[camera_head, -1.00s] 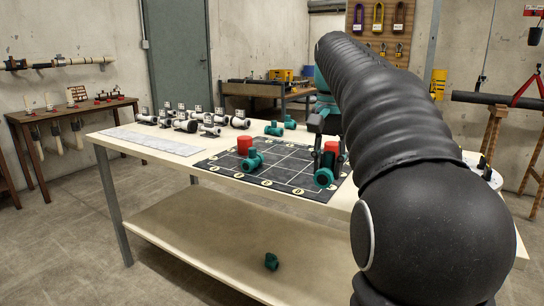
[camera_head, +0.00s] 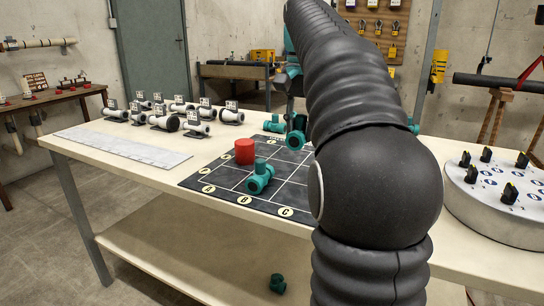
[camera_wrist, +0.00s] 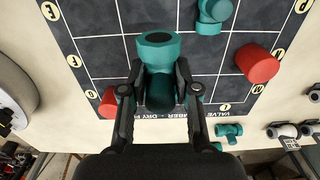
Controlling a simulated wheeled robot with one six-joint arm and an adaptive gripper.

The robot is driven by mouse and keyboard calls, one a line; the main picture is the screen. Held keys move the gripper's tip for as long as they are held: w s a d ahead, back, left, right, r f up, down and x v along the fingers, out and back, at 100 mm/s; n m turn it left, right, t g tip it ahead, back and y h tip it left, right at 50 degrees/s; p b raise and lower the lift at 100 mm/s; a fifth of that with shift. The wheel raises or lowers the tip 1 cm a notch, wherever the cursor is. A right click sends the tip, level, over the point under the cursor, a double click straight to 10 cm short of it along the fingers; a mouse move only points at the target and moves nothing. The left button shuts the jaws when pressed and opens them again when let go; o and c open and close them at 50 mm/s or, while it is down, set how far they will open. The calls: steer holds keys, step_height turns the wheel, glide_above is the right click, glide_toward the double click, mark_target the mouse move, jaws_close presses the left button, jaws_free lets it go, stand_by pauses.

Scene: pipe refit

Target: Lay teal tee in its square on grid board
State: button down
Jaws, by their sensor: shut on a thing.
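My gripper (camera_wrist: 160,92) is shut on a teal tee (camera_wrist: 160,52), whose round dark end faces the wrist camera. The held tee hangs over the dark grid board (camera_wrist: 100,58). In the head view the held tee (camera_head: 295,140) shows beside my arm, above the far part of the board (camera_head: 225,170); its exact height is unclear. Another teal fitting (camera_head: 260,178) stands on the board near its front edge, and it also shows in the wrist view (camera_wrist: 212,12). My arm hides the board's right side in the head view.
One red cylinder (camera_head: 244,150) stands on the board; another (camera_wrist: 108,104) shows at the left in the wrist view. A teal fitting (camera_head: 274,124) lies behind the board, near several white valves (camera_head: 165,122). A round grey stand (camera_head: 500,205) is at the right.

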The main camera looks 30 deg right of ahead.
glide_above(277, 168)
step_height(277, 168, down, 6)
steer(key=shift+s+a+r, duration=0.1)
steer(key=shift+s+r, duration=0.05)
steer(key=shift+r, duration=0.05)
steer(key=shift+f+b, duration=0.45)
steer(key=shift+f, duration=1.6)
steer(key=shift+f, duration=0.1)
steer(key=c, duration=0.8)
jaws_free()
steer(key=shift+c, duration=0.2)
